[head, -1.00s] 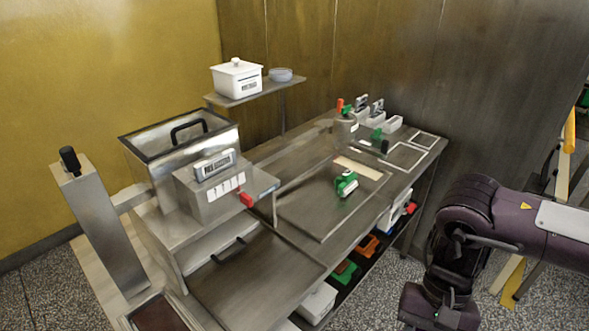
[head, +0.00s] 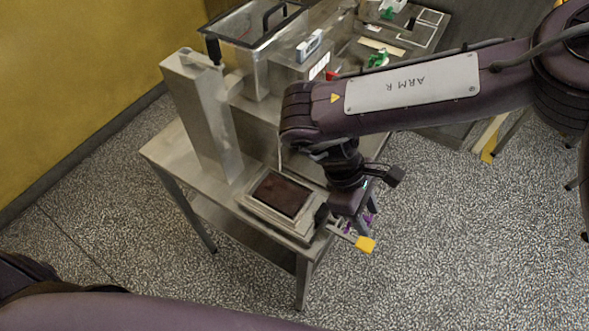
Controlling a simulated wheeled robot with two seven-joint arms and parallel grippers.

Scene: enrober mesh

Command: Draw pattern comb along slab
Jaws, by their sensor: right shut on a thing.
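The dark brown slab (head: 283,194) lies flat in a pale metal frame (head: 262,212) on the front end of the steel table. My right gripper (head: 356,219) is at the table's front right corner, just right of the frame. My left gripper is out of view; only part of my left arm shows at the lower left.
A tall steel column (head: 203,115) with a black knob stands left behind the slab. A steel tank (head: 247,45) and a box with a display (head: 309,60) stand behind. A green-handled tool (head: 378,60) lies on the far bench. Open floor lies in front.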

